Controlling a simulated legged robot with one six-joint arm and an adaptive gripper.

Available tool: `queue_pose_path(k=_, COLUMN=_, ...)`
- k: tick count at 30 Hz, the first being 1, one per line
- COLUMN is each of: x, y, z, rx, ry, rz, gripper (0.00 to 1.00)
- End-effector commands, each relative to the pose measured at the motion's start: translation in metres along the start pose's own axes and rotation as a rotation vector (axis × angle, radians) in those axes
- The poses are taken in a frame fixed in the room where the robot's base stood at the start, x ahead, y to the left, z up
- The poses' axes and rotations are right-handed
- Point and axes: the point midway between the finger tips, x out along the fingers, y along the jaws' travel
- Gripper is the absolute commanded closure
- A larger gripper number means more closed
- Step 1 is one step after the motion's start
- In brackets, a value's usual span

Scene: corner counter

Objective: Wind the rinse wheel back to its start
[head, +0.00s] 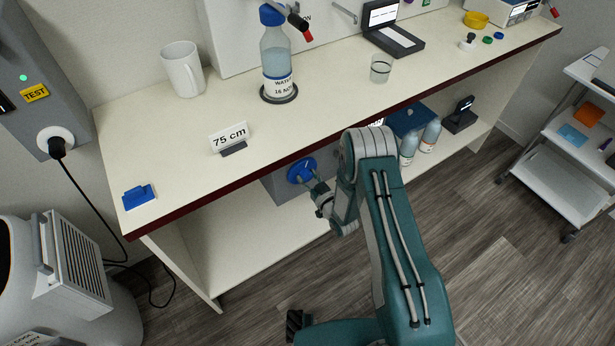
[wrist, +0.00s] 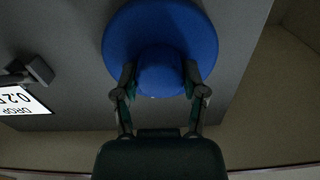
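The rinse wheel (head: 302,171) is a round blue wheel on the front of a grey box under the counter. In the wrist view the wheel (wrist: 118,38) is close up, with its raised blue hub facing the camera. My gripper (head: 316,184) is at the wheel under the counter edge. In the wrist view its two fingers (wrist: 159,80) lie along both sides of the hub, with no clear gap, and look shut on it. No mark showing the wheel's turn is readable.
A tilted display panel (wrist: 22,102) is left of the wheel in the wrist view, its text partly cut off. The counter edge (head: 250,167) is just above my arm. Two bottles (head: 409,148) and a blue-topped box (head: 408,119) stand on the lower shelf to the right. The shelf's left part is clear.

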Motion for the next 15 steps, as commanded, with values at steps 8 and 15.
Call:
queue_pose_path(k=8, x=0.001, y=-0.0002, z=-0.0006, rx=-0.089, ry=0.002, rz=0.0, gripper=0.92)
queue_pose_path(k=15, x=0.0012, y=-0.0008, z=-0.0006, rx=-0.258, ry=0.002, rz=-0.001, gripper=0.92)
